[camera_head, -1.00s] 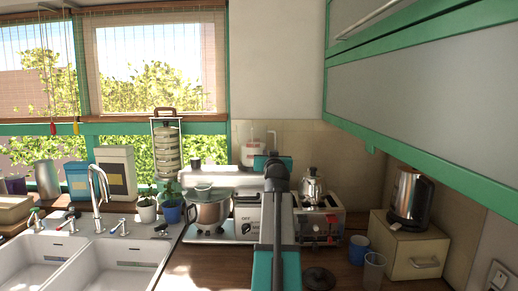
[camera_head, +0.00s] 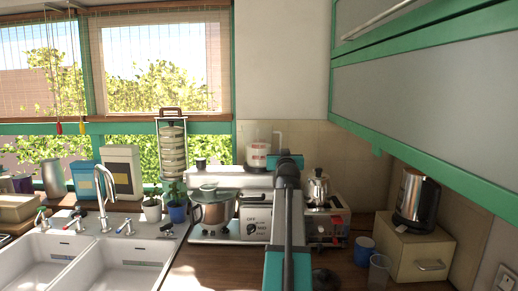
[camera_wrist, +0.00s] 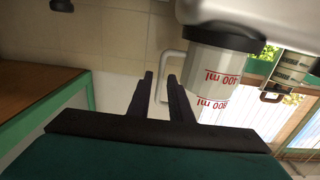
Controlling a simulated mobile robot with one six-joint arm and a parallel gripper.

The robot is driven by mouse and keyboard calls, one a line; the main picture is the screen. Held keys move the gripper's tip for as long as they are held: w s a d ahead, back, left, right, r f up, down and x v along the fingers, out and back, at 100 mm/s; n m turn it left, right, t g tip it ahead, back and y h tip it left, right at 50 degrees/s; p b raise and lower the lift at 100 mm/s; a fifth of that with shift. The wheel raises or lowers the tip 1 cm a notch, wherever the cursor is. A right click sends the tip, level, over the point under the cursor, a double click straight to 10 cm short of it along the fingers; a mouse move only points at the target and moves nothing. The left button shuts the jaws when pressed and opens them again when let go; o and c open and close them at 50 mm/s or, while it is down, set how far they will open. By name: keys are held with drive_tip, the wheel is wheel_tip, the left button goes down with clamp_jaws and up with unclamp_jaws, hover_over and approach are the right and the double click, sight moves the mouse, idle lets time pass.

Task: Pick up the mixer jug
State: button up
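The mixer jug (camera_head: 258,156) is a pale jug with red markings, standing at the back of the counter on or behind the white appliance. In the wrist view the jug (camera_wrist: 213,85) appears inverted, with red "400 ml" and "800 ml" marks and a black collar. Its pale handle (camera_wrist: 161,56) loops out to the left, near the fingertips. My gripper (camera_wrist: 161,80) is open, its two dark fingers apart. The handle shows in line with the gap; I cannot tell if it lies between the fingers. In the head view my arm's end hides the fingers.
A stand mixer with a metal bowl (camera_head: 211,213) stands left of my arm. Blue (camera_head: 364,250) and clear (camera_head: 378,271) cups are farther right. A wall cabinet (camera_head: 425,90) overhangs the right side.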

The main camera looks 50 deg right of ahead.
sight(281, 147)
drive_tip(key=shift+p+x, duration=0.75)
drive_tip(key=shift+x, duration=1.9)
drive_tip(key=shift+w+d, duration=0.1)
drive_tip(key=p+x, duration=0.2)
drive_tip(key=shift+w+d+r, duration=0.15)
drive_tip(key=shift+w+d, duration=0.1)
drive_tip(key=shift+p+x, duration=0.55)
drive_tip(key=shift+x, duration=0.55)
clamp_jaws()
